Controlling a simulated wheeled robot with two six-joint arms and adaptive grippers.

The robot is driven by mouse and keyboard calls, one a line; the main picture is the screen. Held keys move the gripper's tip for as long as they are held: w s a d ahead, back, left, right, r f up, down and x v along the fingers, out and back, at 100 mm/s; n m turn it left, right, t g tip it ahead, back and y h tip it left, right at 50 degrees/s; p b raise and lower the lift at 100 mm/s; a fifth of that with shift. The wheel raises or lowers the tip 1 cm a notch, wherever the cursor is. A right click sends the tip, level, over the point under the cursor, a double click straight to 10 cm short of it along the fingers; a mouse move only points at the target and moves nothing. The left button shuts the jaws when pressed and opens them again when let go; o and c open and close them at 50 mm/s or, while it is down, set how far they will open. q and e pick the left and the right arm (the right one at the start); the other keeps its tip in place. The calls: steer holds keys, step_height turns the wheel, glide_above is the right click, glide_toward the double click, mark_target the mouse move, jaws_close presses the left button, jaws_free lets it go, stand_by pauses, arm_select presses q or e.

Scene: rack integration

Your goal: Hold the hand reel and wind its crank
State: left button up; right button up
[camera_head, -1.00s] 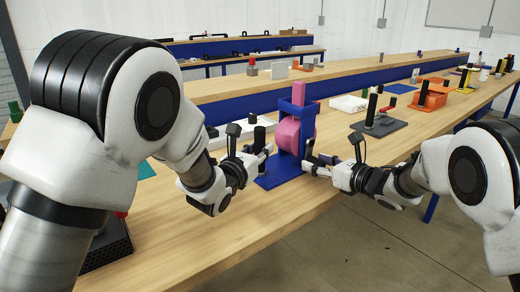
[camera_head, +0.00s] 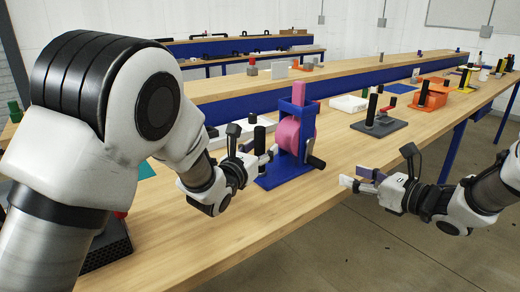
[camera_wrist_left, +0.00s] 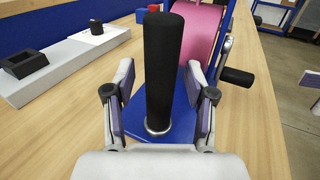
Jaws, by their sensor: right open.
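The hand reel is a pink drum (camera_head: 288,133) in a blue stand (camera_head: 283,172) on the bench, with a pink block on top. Its black crank knob (camera_head: 316,162) sticks out at the lower right and also shows in the left wrist view (camera_wrist_left: 236,76). A black upright handle (camera_wrist_left: 163,70) stands on the reel's blue base. My left gripper (camera_head: 270,158) has one finger on each side of this handle; in the left wrist view, gaps show between the pads and the handle. My right gripper (camera_head: 352,177) is open and empty, to the right of the crank, apart from it.
A grey plate with a black post and red-handled clamp (camera_head: 379,126) lies behind to the right. Orange fixtures (camera_head: 432,97) stand beyond it. A white block with a black socket (camera_wrist_left: 50,75) is left of the reel. The bench's front edge lies below my right gripper.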

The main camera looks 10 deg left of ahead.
arm_select(q)
steer(key=v, duration=1.2)
steer(key=shift+d, duration=0.1)
